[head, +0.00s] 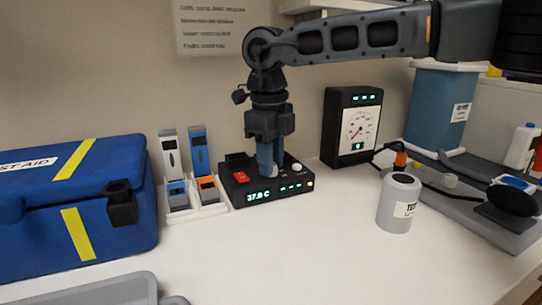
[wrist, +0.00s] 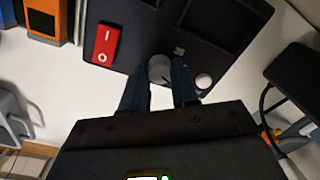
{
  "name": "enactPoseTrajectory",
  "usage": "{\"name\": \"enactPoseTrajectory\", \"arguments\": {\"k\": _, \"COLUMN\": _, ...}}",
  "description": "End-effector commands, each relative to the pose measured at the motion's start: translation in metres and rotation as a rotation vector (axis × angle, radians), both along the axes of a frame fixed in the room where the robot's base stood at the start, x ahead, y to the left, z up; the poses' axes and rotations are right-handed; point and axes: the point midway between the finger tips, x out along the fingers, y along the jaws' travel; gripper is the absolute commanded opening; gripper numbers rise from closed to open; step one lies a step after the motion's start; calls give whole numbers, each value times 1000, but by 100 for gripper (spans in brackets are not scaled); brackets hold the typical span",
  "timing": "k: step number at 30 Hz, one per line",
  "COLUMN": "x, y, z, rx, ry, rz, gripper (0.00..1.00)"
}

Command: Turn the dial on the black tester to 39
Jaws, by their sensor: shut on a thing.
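The black tester (head: 240,204) stands on the white bench, with a lit green display on its front that reads 37 point something C; the last digit is too small to be sure of. My gripper (head: 268,168) points straight down over its top. In the wrist view, my fingers (wrist: 160,88) are shut on the grey dial (wrist: 159,67), one on each side. The fingers hide part of the dial in the head view. A red rocker switch (wrist: 106,43) sits left of the dial, and a small white knob (wrist: 203,81) sits just right of my fingers.
Two handheld meters in a white stand (head: 208,210) are close on the tester's left, beside a blue first aid box (head: 105,220). A black gauge (head: 350,130) stands behind right. A grey cylinder (head: 398,205) is at right.

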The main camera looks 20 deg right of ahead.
Motion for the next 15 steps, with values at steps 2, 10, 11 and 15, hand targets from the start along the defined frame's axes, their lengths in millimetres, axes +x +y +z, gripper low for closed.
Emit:
{"name": "enactPoseTrajectory", "arguments": {"k": 2, "x": 1, "y": 1, "z": 2, "rx": 0, "ry": -4, "rz": -41, "gripper": 0}}
{"name": "enactPoseTrajectory", "arguments": {"k": 10, "x": 1, "y": 1, "z": 2, "rx": 1, "ry": -5, "rz": -128, "gripper": 0}}
{"name": "enactPoseTrajectory", "arguments": {"k": 11, "x": 1, "y": 1, "z": 2, "rx": 1, "ry": -5, "rz": -133, "gripper": 0}}
{"name": "enactPoseTrajectory", "arguments": {"k": 15, "x": 1, "y": 1, "z": 2, "rx": 1, "ry": -5, "rz": -145, "gripper": 0}}
